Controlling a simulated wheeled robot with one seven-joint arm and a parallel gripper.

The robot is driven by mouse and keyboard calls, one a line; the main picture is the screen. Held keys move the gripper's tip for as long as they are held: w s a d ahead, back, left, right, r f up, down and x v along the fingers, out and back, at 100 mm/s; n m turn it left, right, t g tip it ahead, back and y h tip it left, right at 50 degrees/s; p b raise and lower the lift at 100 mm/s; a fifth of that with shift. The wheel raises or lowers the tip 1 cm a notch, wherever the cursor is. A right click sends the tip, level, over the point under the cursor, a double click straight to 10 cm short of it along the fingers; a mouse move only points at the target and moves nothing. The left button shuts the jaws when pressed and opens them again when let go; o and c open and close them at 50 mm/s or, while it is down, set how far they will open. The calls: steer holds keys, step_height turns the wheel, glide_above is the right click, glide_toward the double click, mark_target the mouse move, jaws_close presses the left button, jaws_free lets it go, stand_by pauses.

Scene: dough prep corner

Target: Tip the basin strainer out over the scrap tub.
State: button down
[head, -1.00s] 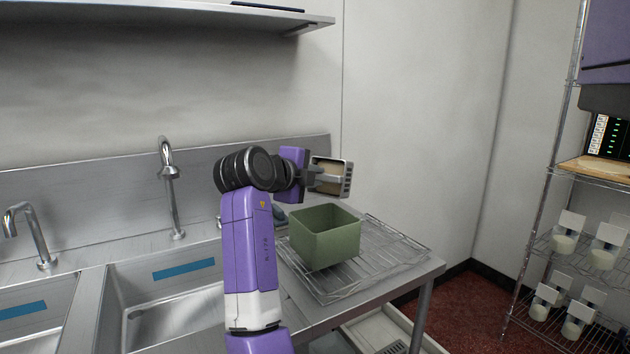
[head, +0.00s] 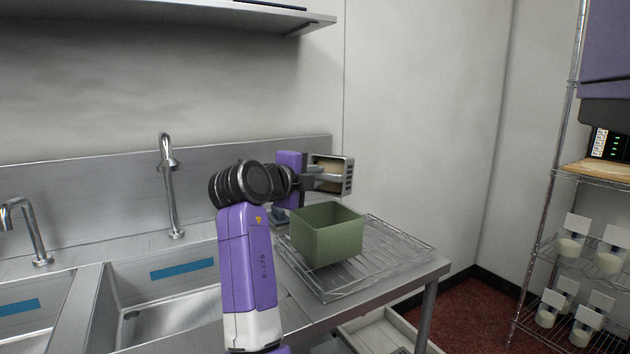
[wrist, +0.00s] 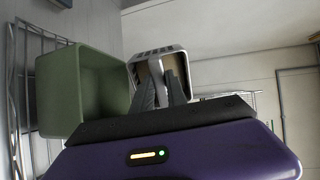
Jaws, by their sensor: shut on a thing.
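The scrap tub is an open green square bin (head: 327,245) standing upright on a wire rack. It also shows at the left of the wrist view (wrist: 58,95). The basin strainer is a small grey box with slotted walls (head: 348,176), tan inside. It is on its side, its open face turned roughly toward the head camera. My gripper (head: 325,173) is shut on the strainer and holds it above the tub's back right part. The wrist view shows my fingers (wrist: 161,92) at the strainer (wrist: 158,53), beside the tub's opening. I cannot tell whether anything is left in it.
The wire rack (head: 395,250) lies on the steel counter right of the sink (head: 165,300). A tall tap (head: 168,185) stands behind the sink. A wall is behind the rack. A shelving unit (head: 560,250) with several small white containers stands at the far right.

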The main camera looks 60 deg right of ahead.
steer(key=shift+a+f+h+b, duration=0.35)
steer(key=shift+f+h+b, duration=0.4)
steer(key=shift+b, duration=1.45)
steer(key=shift+a+f+h+b, duration=0.25)
steer(key=shift+h+b, duration=0.4)
steer(key=shift+b, duration=1.15)
steer(key=shift+a+f+h+b, duration=0.1)
steer(key=shift+a+h+b, duration=0.35)
steer(key=shift+b, duration=1.35)
steer(key=shift+d, duration=0.2)
step_height(320, 180, up, 2)
steer(key=p, duration=0.2)
steer(key=y+p, duration=0.1)
steer(key=p, duration=0.1)
steer(key=shift+r+y, duration=0.2)
steer(key=shift+y, duration=0.05)
steer(key=y+p, duration=0.1)
steer(key=p, duration=0.2)
steer(key=r+y+p, duration=0.1)
steer(key=y+p, duration=0.1)
steer(key=p, duration=0.1)
steer(key=shift+r, duration=0.3)
